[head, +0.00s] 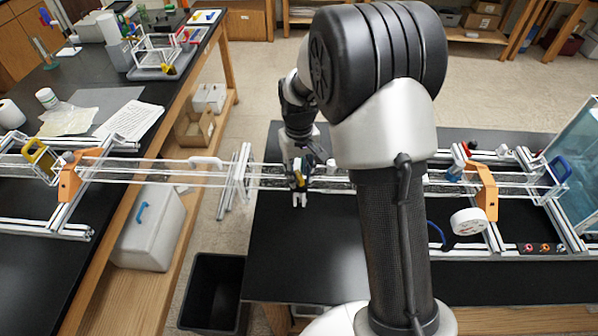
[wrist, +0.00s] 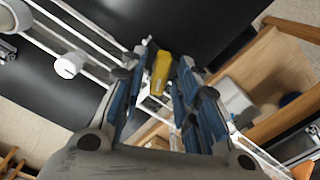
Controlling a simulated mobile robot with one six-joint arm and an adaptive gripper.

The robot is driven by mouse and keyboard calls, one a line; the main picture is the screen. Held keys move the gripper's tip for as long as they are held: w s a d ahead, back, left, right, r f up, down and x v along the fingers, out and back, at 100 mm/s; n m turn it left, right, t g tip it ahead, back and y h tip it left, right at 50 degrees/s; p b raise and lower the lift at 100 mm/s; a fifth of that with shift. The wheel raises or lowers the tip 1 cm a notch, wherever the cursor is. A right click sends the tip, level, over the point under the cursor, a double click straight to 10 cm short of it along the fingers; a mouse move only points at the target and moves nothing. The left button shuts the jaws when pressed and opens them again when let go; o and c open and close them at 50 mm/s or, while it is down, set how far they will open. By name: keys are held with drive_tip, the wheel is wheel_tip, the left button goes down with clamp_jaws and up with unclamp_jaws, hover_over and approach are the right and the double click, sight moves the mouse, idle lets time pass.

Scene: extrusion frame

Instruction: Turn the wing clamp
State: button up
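My gripper (head: 300,190) is at the extrusion frame's long rail (head: 330,184), over the left part of the right-hand black table. In the wrist view, a yellow piece (wrist: 161,72), which looks like the wing of the clamp, lies between the blue-padded fingers of my gripper (wrist: 168,62). It is close to the left finger, and a narrow gap shows on its right side. The fingers are apart; I cannot tell whether either touches it. The clamp's base is mostly hidden behind the fingers. In the head view only a small yellow patch shows at the fingers.
Orange brackets (head: 70,178) (head: 486,190) stand on the frame at both ends. A white round part (head: 468,221) is on the right. A black bin (head: 213,293) stands on the floor between the tables. The black tabletop (head: 300,255) in front of my gripper is clear.

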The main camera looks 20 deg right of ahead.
sight(299, 176)
drive_tip(key=shift+r, duration=0.1)
wheel_tip(299, 176, up, 12)
idle(0.7)
idle(0.3)
